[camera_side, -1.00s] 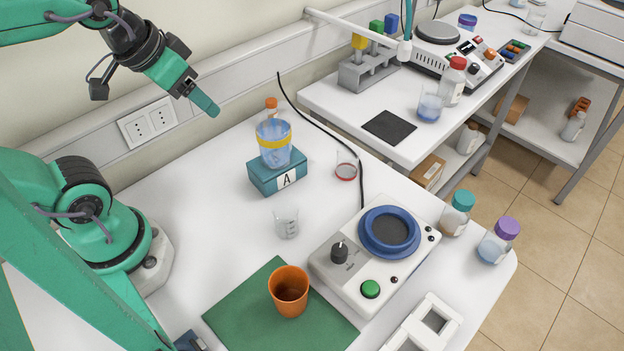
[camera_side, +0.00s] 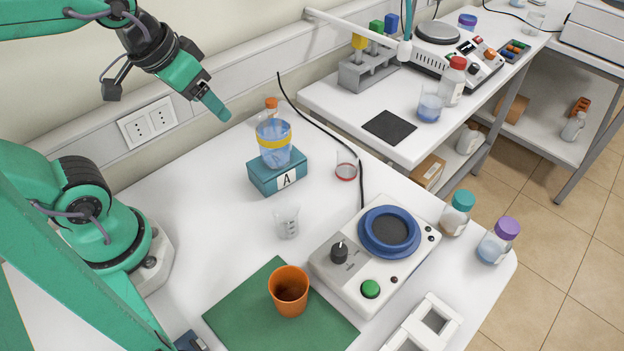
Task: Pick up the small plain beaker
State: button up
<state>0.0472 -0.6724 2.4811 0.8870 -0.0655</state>
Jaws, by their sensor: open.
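The small plain beaker (camera_side: 287,222) is clear, with faint markings and no coloured band. It stands upright on the white table, between the blue block and the green mat. A larger beaker with a yellow band (camera_side: 273,143) stands on the blue block labelled A (camera_side: 277,174). A small glass with red at its base (camera_side: 346,166) stands to the right of that block. My gripper (camera_side: 218,108) is open and empty, raised in the air up and left of these beakers. It is seen edge-on, so the gap between its jaws is hidden.
An orange cup (camera_side: 289,290) stands on the green mat (camera_side: 250,316). A device with a blue round top (camera_side: 350,270) is right of the small beaker. An orange-capped bottle (camera_side: 271,106) stands behind the block. The table left of the small beaker is clear.

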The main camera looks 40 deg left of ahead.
jog(key=w+d+f+n+g, duration=0.1)
jog(key=w+d+f+g, duration=0.25)
jog(key=d+f, duration=0.3)
jog(key=n+g, duration=0.1)
jog(key=g, duration=0.1)
send_near(286, 216)
jog(key=s+d, duration=0.2)
jog(key=shift+w+d+r, duration=0.1)
jog(key=shift+r, duration=0.25)
jog(key=shift+f, duration=1.3)
jog(key=shift+f, duration=0.15)
jog(key=shift+f, duration=2.45)
jog(key=c, duration=1.1)
